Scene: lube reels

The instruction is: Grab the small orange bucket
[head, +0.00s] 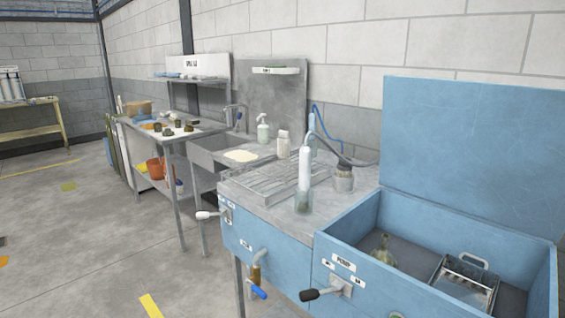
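A small orange bucket (154,168) stands on the lower shelf of the metal table, in the left middle of the head view. Other orange and dark red shapes sit close beside it on its right, too small to tell apart. A table leg and nearby items partly hide this group. Neither of my grippers is in view.
The metal table (184,137) carries several small dark items and a tan box (138,108). A sink (215,150) and a blue workbench (262,232) with protruding handles line the wall. A blue open bin (345,266) is at right front. The floor at left is mostly clear.

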